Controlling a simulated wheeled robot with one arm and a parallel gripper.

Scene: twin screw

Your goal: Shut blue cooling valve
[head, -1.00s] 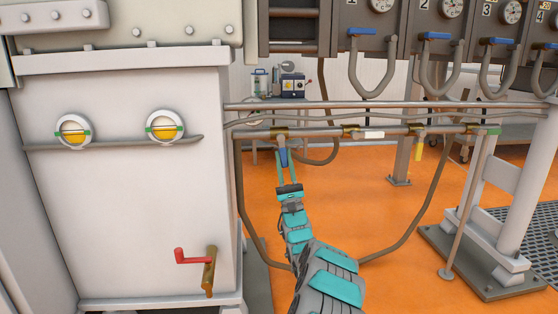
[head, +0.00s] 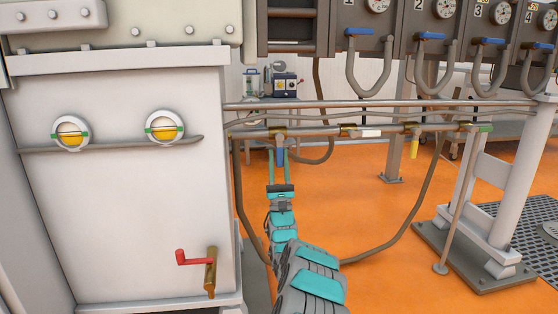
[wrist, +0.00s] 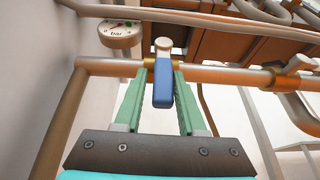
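The blue valve handle (head: 280,157) hangs straight down from its brass body on the lower pipe (head: 320,131), just right of the white cabinet. It also shows in the wrist view (wrist: 163,88), upright in the picture, with a pale round knob above it. My gripper (head: 279,163) is raised to the handle from below. In the wrist view its two green fingers (wrist: 161,92) stand apart, one on each side of the handle. A narrow gap shows on the left; the right finger is very close, and I cannot tell whether it touches.
Along the same pipe are a white handle (head: 371,133), a yellow one (head: 414,148) and a green one (head: 485,128). Several other blue levers (head: 430,37) sit under the numbered gauges. A red lever (head: 192,259) is on the white cabinet (head: 130,215). A hose loops below the pipe.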

